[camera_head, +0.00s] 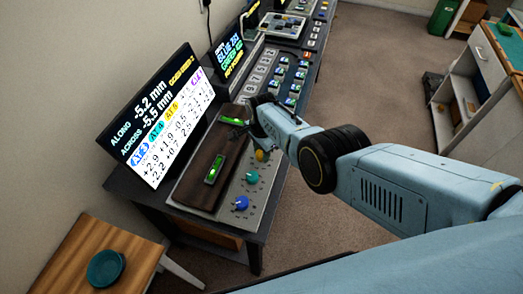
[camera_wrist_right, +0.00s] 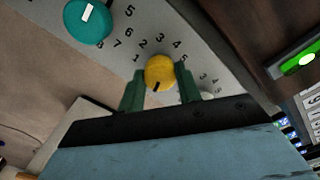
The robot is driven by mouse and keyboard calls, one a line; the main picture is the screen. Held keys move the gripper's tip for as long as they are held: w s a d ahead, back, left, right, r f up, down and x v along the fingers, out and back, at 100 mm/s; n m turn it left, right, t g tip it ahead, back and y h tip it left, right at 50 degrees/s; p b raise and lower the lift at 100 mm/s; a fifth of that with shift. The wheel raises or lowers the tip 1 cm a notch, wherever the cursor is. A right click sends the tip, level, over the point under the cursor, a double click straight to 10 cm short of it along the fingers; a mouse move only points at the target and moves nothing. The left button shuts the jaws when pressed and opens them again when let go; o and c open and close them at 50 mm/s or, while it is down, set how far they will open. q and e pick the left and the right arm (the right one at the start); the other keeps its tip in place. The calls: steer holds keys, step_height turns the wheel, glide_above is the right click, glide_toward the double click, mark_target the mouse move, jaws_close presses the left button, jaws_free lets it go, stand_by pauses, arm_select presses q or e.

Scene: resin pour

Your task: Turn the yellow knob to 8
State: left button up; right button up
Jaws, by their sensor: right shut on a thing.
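The yellow knob (camera_wrist_right: 160,71) sits on the grey panel in the right wrist view. It also shows in the head view (camera_head: 261,155), partly covered by my right arm. Its black pointer line faces down and slightly left in the wrist view. My left gripper is not in view.
A teal knob (camera_wrist_right: 90,20) is beside the yellow one, and a blue knob (camera_head: 241,203) lies nearer. A brown block with a green level vial (camera_head: 213,169) lies along the panel. A monitor (camera_head: 160,115) stands to the left. Open floor lies right of the bench.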

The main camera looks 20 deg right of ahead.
mark_target(261, 153)
stand_by(0.5)
steer(key=o, duration=1)
steer(key=shift+r, duration=0.1)
step_height(261, 153, up, 7)
steer(key=p, duration=0.4)
steer(key=shift+f+p, duration=0.2)
steer(key=shift+p, duration=0.1)
step_height(261, 153, up, 7)
steer(key=shift+f+p, duration=0.2)
steer(key=shift+p, duration=0.15)
